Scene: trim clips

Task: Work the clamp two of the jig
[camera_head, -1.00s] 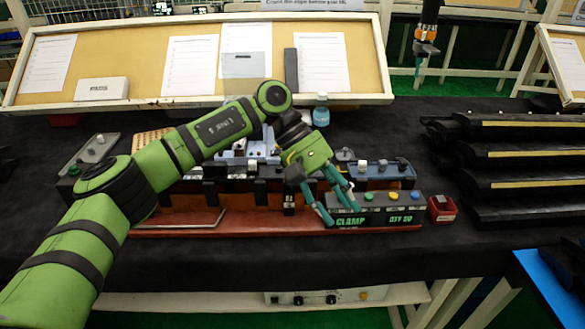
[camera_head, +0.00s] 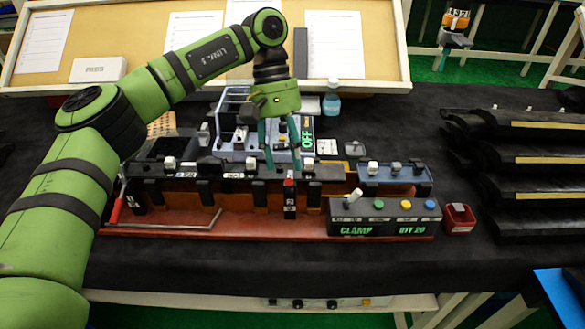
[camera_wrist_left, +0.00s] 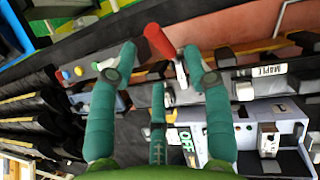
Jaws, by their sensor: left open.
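The jig (camera_head: 270,229) has a long red base with brown and black blocks along it. Near its middle stands a black post marked 2 with a red-tipped lever (camera_head: 289,184), which I take as clamp two. In the left wrist view its red handle (camera_wrist_left: 160,41) shows between and beyond my fingertips. My left gripper (camera_head: 282,163) is open and empty, pointing down over the jig just behind that lever. In the left wrist view, its teal fingers (camera_wrist_left: 160,72) are spread. Any contact with the handle cannot be told. My right gripper is out of view.
A box with lit CLAMP and QTY 20 displays (camera_head: 383,219) and coloured buttons stands at the jig's right front. A small red bin (camera_head: 459,219) is beside it. Another red handle (camera_head: 116,210) sits at the jig's left end. Black trim parts (camera_head: 530,155) are stacked at right.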

